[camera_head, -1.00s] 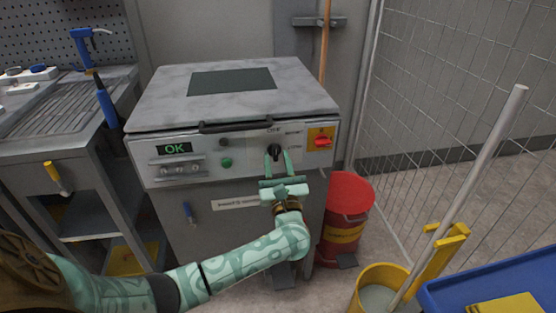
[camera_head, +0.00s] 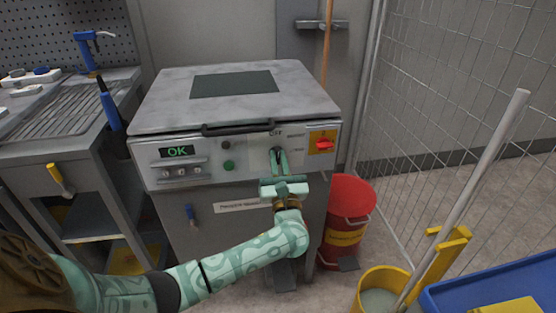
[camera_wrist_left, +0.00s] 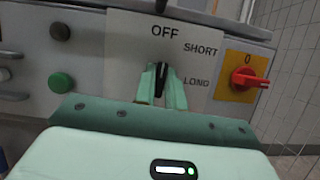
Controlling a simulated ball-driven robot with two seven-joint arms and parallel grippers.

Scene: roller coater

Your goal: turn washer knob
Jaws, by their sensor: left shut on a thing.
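The washer (camera_head: 170,204) is a grey box-shaped machine with a front control panel. Its black knob (camera_wrist_left: 162,78) sits below the printed word OFF, with SHORT and LONG to its right; in the wrist view it points up toward OFF. My left gripper (camera_wrist_left: 161,86) is shut on the knob, one green finger on each side. In the head view the left gripper (camera_head: 279,160) reaches the panel from below and its fingers mostly hide the knob. My right gripper is in neither view.
A red switch (camera_head: 324,145) on a yellow plate is right of the knob. A green button (camera_head: 229,165) and an OK display (camera_head: 177,151) are to the left. A red bin (camera_head: 346,222), a yellow bucket (camera_head: 381,291) and a wire fence (camera_head: 458,90) stand to the right.

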